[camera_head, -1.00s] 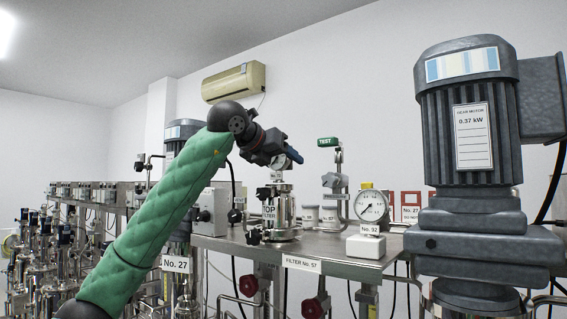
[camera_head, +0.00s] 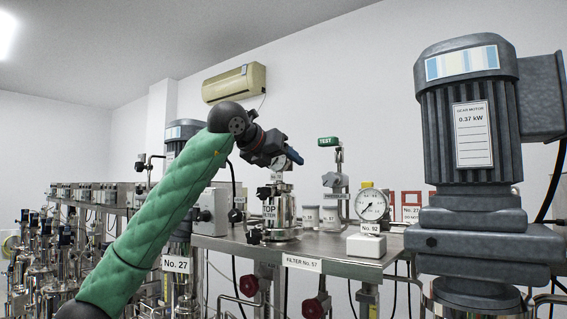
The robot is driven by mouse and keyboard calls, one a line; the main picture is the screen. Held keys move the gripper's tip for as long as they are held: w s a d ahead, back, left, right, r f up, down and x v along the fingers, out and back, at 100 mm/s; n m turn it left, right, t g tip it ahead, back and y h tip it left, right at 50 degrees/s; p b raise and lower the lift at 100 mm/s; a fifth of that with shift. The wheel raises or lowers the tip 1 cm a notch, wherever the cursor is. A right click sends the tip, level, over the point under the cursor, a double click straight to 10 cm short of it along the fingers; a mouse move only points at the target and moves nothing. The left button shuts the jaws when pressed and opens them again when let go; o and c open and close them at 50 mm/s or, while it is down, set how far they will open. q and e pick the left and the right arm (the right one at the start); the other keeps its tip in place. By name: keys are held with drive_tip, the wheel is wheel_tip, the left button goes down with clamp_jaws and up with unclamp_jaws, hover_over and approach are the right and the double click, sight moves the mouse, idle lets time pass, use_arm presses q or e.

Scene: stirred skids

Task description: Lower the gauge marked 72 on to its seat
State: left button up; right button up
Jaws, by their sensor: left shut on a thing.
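My left gripper (camera_head: 287,158) is above the steel vessel (camera_head: 280,215) labelled "TOP FILTER" on the steel bench. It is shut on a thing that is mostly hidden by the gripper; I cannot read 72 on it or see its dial. A small white tag (camera_head: 279,177) with unclear writing shows just below the gripper, over the vessel top. I cannot tell whether the held thing touches the vessel. A round white-faced gauge (camera_head: 371,205) stands upright on a white block (camera_head: 367,245) to the right; its tag seems to read 92. My right gripper is not in view.
The bench front (camera_head: 302,263) reads "FILTER No. 57". A large gear motor (camera_head: 473,120) blocks the right. Red handwheels (camera_head: 313,309) sit below the bench.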

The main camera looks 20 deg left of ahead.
use_arm(q)
drive_tip(key=shift+s+a+f+b, duration=0.1)
drive_tip(key=shift+f+b, duration=0.5)
drive_tip(key=shift+f, duration=0.1)
idle(0.8)
drive_tip(key=shift+s+a+r, duration=0.1)
drive_tip(key=shift+a+r, duration=0.1)
drive_tip(key=shift+r, duration=0.05)
drive_tip(key=shift+d+b, duration=0.25)
drive_tip(key=shift+b, duration=0.05)
idle(0.5)
drive_tip(key=shift+w+d, duration=0.2)
drive_tip(key=shift+w, duration=0.1)
drive_tip(key=shift+w+d, duration=0.15)
drive_tip(key=shift+c, duration=1)
drive_tip(key=shift+r, duration=0.15)
